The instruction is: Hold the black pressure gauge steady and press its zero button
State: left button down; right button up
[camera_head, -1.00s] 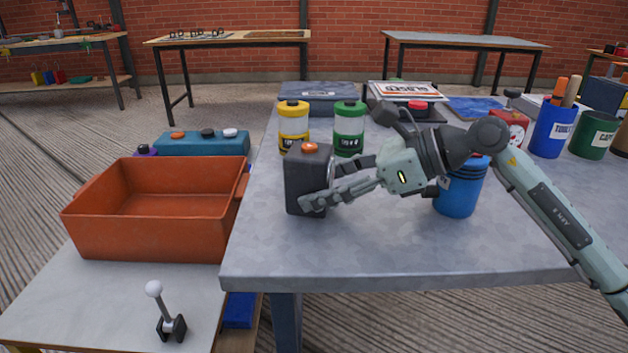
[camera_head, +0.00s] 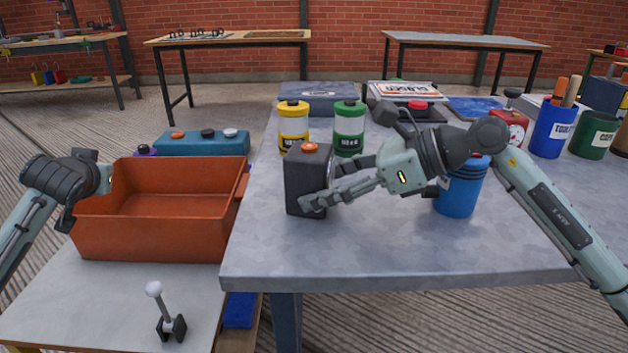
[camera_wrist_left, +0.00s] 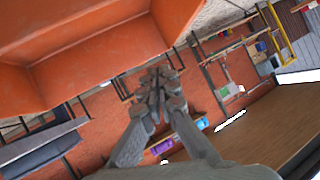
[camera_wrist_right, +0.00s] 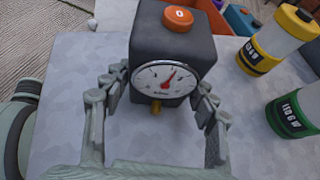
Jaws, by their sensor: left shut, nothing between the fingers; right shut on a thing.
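The black pressure gauge (camera_head: 309,182) stands upright on the grey table, with an orange zero button (camera_head: 310,147) on top. In the right wrist view its white dial (camera_wrist_right: 165,80) with a red needle faces my camera, and the button (camera_wrist_right: 180,17) is marked 0. My right gripper (camera_head: 312,190) is shut on the gauge, one finger on each side of its body. My left gripper shows in the left wrist view (camera_wrist_left: 158,80), shut and empty. In the head view the left arm is at the left edge, beside the orange bin, and its fingers are hidden.
The orange bin (camera_head: 160,240) stands on a low bench (camera_head: 50,310) left of the table. Yellow (camera_head: 293,128) and green (camera_head: 349,130) canisters stand behind the gauge, and a blue canister (camera_head: 458,195) is at its right. The table front (camera_head: 380,250) is clear.

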pick_arm(q)
jog(key=w+d+r+m+h, duration=0.2)
jog(key=d+r+h, duration=0.15)
jog(key=d, duration=0.45)
jog(key=w+d+r+m+h, duration=0.1)
jog(key=d+r+h, duration=0.1)
jog(key=d+r, duration=0.4)
pick_arm(e)
jog(key=shift+f, duration=0.15)
pick_arm(q)
notch_tip(320, 180, up, 13)
jog(key=m+g+h, duration=0.3)
jog(key=m+h, duration=0.1)
jog(key=m, duration=0.8)
send_over(321, 145)
jog(key=s+a, duration=0.2)
jog(key=s, duration=0.1)
jog(key=shift+s+d+f, duration=0.1)
jog(key=shift+f, duration=2.1)
jog(key=shift+s+d+f, duration=0.1)
jog(key=shift+f, duration=2.1)
jog(key=shift+f, duration=0.1)
